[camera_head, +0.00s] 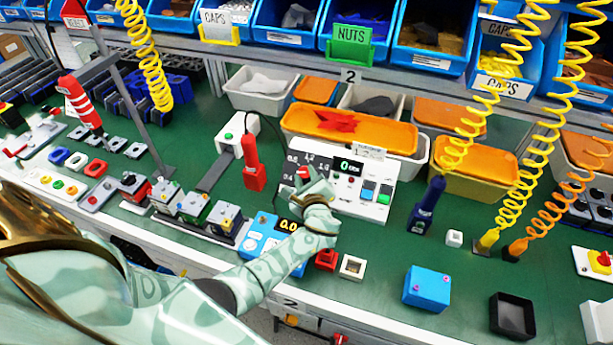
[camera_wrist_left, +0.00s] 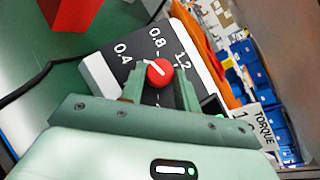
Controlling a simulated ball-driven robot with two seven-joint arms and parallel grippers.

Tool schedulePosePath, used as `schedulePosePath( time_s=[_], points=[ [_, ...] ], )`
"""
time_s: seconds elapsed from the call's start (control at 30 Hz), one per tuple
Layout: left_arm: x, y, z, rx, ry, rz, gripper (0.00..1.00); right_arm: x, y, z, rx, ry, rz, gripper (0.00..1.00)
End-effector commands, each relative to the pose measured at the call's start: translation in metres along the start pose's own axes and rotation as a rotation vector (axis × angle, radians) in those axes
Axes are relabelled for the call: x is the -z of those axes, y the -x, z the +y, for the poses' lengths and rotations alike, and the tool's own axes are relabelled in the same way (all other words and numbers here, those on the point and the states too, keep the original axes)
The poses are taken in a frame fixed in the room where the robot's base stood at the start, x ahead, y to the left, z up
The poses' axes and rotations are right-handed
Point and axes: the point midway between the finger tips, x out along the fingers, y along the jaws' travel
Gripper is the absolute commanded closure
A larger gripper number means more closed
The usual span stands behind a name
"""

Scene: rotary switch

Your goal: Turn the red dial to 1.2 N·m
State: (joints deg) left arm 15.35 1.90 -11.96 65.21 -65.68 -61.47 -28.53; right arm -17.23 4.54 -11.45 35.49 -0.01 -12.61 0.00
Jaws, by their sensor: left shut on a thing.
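The red dial (camera_wrist_left: 160,72) sits on a white and dark torque panel (camera_head: 345,205) with printed 0.4, 0.8 and 1.2 marks. In the left wrist view its pale pointer line slants up and left, seemingly between 0.4 and 0.8. My left gripper (camera_wrist_left: 160,88) has its two fingers on either side of the dial, shut on it. In the head view, the dial (camera_head: 303,173) is partly covered by my left gripper (camera_head: 310,185). The panel's display (camera_head: 348,166) appears to read 0 with a unit. My right gripper is not in view.
A red screwdriver-like tool (camera_head: 253,165) stands left of the panel, and a blue tool (camera_head: 428,205) to its right. A blue box with a yellow readout (camera_head: 272,240) is in front. Orange-lidded bins (camera_head: 350,128) stand behind.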

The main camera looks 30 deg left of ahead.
Motion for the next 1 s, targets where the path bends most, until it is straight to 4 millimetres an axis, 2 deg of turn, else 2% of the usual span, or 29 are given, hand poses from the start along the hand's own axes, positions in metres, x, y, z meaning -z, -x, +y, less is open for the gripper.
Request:
schedulePosePath(
  time_s=[0.5,1.0],
  points=[
    [-0.0010,-0.0009,0.0069,0.244,-0.267,0.020,0.91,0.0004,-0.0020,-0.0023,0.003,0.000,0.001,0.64],
    [-0.0013,-0.0011,0.0077,0.307,-0.335,0.027,0.91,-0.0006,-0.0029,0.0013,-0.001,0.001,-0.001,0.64]
  ],
)
